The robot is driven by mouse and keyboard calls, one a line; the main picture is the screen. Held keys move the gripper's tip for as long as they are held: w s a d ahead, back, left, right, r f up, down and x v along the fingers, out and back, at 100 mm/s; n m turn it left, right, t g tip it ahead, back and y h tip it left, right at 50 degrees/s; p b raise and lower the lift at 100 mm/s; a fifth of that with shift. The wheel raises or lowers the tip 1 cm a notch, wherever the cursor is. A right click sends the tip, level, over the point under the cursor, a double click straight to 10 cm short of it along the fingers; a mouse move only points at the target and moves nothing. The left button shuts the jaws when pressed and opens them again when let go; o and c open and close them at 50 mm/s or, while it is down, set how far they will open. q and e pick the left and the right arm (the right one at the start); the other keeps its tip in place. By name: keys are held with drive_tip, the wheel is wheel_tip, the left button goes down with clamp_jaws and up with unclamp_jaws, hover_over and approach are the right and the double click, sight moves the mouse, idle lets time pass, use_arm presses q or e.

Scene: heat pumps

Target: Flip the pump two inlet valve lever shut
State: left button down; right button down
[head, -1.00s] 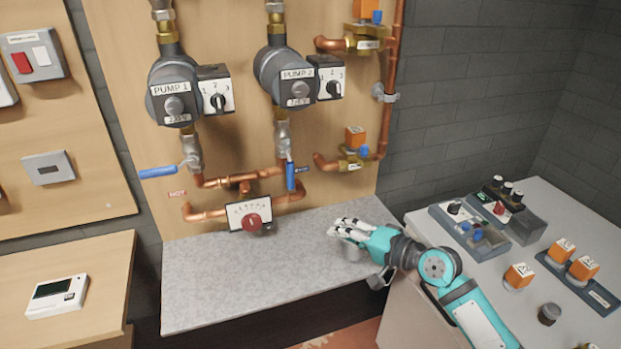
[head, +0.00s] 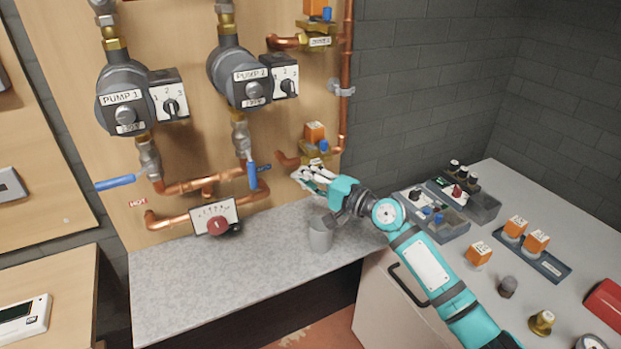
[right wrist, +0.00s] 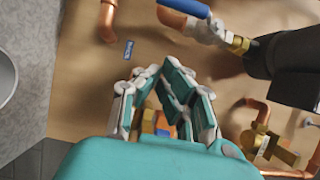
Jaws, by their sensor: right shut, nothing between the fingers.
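The pump 2 inlet valve has a blue lever (head: 252,175) that hangs straight down below pump 2 (head: 252,80), in line with its pipe. Part of this lever shows at the top edge of the right wrist view (right wrist: 186,7). My right gripper (head: 304,178) is shut and empty, in front of the board to the right of the lever and apart from it. Its fingers also show in the right wrist view (right wrist: 158,76). My left gripper is not in view.
Pump 1 (head: 125,97) has its blue lever (head: 115,183) turned sideways. A red-knobbed gauge (head: 216,224) sits below the pipes. A copper pipe with an orange-capped valve (head: 315,140) is close behind my right gripper. A grey cup (head: 320,235) stands on the counter (head: 185,295).

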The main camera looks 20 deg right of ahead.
sight(250, 166)
drive_tip(key=w+a+p, duration=0.3)
drive_tip(key=a, duration=0.3)
drive_tip(key=shift+w+a, duration=0.25)
drive_tip(key=shift+w, duration=0.15)
drive_tip(key=shift+f, duration=0.1)
drive_tip(key=shift+a+f+m+b, duration=0.15)
drive_tip(key=shift+a+m+b, duration=0.1)
drive_tip(key=shift+m+b, duration=0.15)
drive_tip(key=shift+a+f+m+t+b, duration=0.15)
drive_tip(key=shift+a+m+t+b, duration=0.1)
drive_tip(key=shift+m+t+b, duration=0.2)
